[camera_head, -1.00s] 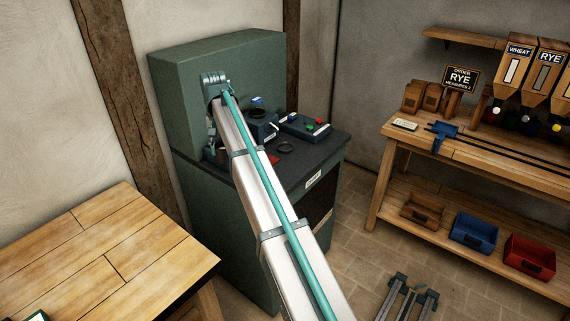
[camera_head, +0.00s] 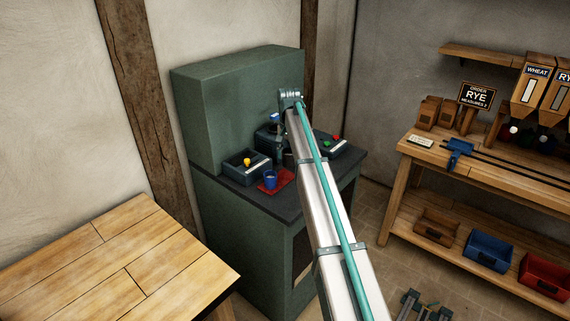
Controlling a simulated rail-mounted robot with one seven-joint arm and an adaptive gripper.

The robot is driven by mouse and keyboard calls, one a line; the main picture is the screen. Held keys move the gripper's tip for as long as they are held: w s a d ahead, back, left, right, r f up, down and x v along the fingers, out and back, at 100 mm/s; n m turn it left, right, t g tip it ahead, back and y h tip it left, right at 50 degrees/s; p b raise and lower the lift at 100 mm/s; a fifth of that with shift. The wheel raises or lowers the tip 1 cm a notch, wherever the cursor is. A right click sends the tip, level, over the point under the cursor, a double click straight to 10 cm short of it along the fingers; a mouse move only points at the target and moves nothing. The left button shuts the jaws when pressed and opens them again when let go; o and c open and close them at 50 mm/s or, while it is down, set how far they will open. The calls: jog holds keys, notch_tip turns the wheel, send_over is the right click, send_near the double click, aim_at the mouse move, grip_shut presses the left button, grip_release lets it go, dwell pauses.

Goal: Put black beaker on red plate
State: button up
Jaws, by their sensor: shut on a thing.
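The red plate (camera_head: 285,182) lies on the dark top of the green cabinet, near its front edge. A blue cup (camera_head: 270,179) stands on the plate. My gripper (camera_head: 286,146) hangs below the end of my arm, behind and slightly right of the plate. It is small and partly hidden by my arm. It is shut on the black beaker (camera_head: 288,158), a dark cylinder that shows only in part beside the arm. Whether the beaker touches the cabinet top I cannot tell.
A dark box with a yellow knob (camera_head: 247,162) stands left of the plate. A box with coloured buttons (camera_head: 334,144) is at the right, partly behind my arm. The green cabinet's tall back (camera_head: 235,105) rises behind. A wooden table (camera_head: 110,270) is at the left.

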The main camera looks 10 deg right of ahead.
jog(key=w+f, duration=0.2)
jog(key=w+f+p, duration=0.1)
jog(key=f, duration=0.1)
jog(key=w+f+p, duration=0.1)
jog(key=w, duration=0.1)
jog(key=shift+w+a+f, duration=0.25)
jog(key=shift+w+f, duration=0.1)
jog(key=shift+f, duration=0.05)
jog(key=shift+w+f+p, duration=0.15)
jog(key=shift+f+p, duration=0.55)
jog(key=shift+f, duration=1.15)
jog(key=shift+f, duration=0.15)
jog(key=o, duration=1.2)
notch_tip(320, 180, up, 12)
jog(key=b, duration=0.3)
jog(key=shift+r+b, duration=0.2)
jog(key=shift+b, duration=0.1)
